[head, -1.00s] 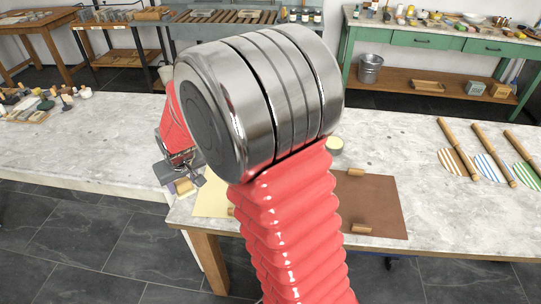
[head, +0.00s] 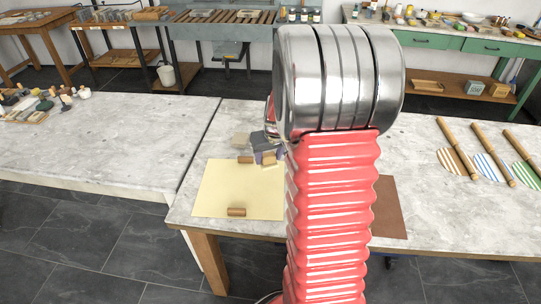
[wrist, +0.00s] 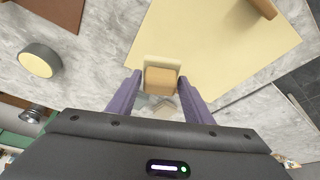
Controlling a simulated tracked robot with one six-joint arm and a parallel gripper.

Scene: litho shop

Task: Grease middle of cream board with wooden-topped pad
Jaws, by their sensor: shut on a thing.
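The cream board (head: 215,190) lies on the stone-topped table, partly hidden by my arm in the head view. It also fills much of the upper wrist view (wrist: 215,45). My gripper (wrist: 160,82) is shut on the wooden-topped pad (wrist: 161,80), a tan wooden block with a pale edge, held between two purple fingers. In the head view my gripper (head: 267,152) is at the board's far edge, partly behind my arm. I cannot tell whether the pad touches the board.
A round tin with a cream filling (wrist: 38,62) stands nearby on the table. Wooden cylinders sit at the board's near (head: 236,212) and far (head: 245,160) edges. A brown board (head: 389,207) lies to the right. Wooden-handled striped tools (head: 490,150) lie further right.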

